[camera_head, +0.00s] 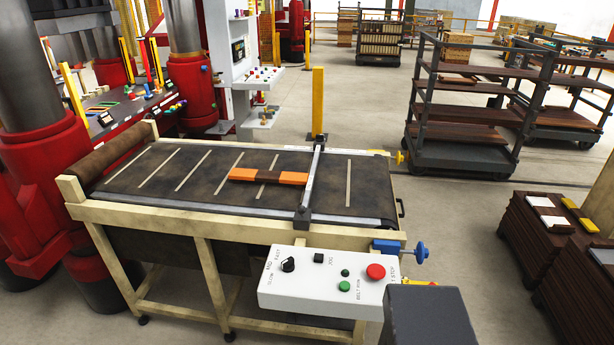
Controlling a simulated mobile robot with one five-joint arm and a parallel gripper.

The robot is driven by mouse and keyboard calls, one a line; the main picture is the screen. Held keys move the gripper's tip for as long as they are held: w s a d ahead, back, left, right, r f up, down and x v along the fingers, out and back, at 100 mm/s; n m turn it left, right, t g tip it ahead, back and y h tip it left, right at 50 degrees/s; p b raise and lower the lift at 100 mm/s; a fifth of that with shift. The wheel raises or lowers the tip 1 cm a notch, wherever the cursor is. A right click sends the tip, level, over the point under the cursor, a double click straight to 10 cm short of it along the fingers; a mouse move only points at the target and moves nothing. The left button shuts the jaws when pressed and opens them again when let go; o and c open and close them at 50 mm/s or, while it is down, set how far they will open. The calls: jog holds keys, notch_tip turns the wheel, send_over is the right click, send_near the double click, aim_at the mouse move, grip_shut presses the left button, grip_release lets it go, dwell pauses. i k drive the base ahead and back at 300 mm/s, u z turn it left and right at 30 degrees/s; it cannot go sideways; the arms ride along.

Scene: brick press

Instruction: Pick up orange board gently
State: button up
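The orange board (246,175) lies flat on the dark conveyor belt (210,190). It is long and narrow, with orange ends and a darker brown middle. It lies across one of the pale lines on the belt. Its right end is close to the metal crossbar (314,180) that spans the belt; I cannot tell whether they touch. My gripper is not in view, and nothing is seen holding the board.
A white control box (325,292) with red and green buttons stands at the belt's front edge. A blue clamp with a knob (421,252) is beside it. A yellow post (318,100) rises behind. Shelf carts (465,150) and brown stacks (545,250) are at right. The belt around the board is clear.

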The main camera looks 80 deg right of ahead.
aim_at(301, 179)
jog(key=z, duration=1.8)
jog(key=i, duration=0.7)
jog(key=u, duration=0.1)
